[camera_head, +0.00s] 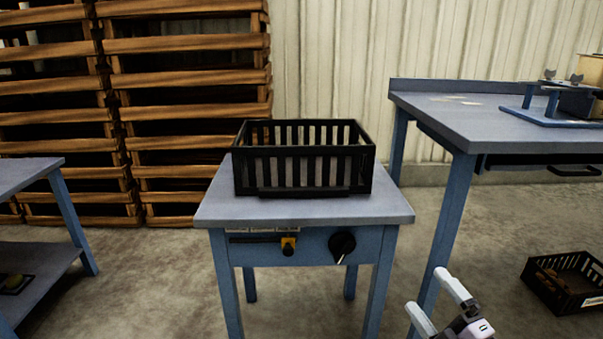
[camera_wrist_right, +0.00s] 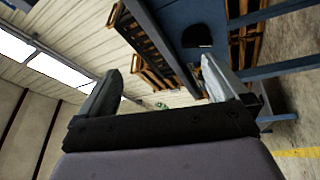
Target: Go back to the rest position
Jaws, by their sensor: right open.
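My right gripper (camera_head: 437,302) shows at the bottom right of the head view, in front of the right-hand table. Its two pale fingers stand apart with nothing between them. In the right wrist view my right gripper (camera_wrist_right: 157,85) is also open and empty, with its fingers wide apart. It touches nothing that I can see. My left gripper is in neither view.
A black slatted crate (camera_head: 310,165) stands on a small blue table (camera_head: 230,208) in the middle. A larger blue table (camera_head: 440,112) is at right, with a black crate (camera_head: 559,304) on the floor below. A shelf table (camera_head: 25,172) stands left. Wooden pallets (camera_head: 185,80) are stacked behind.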

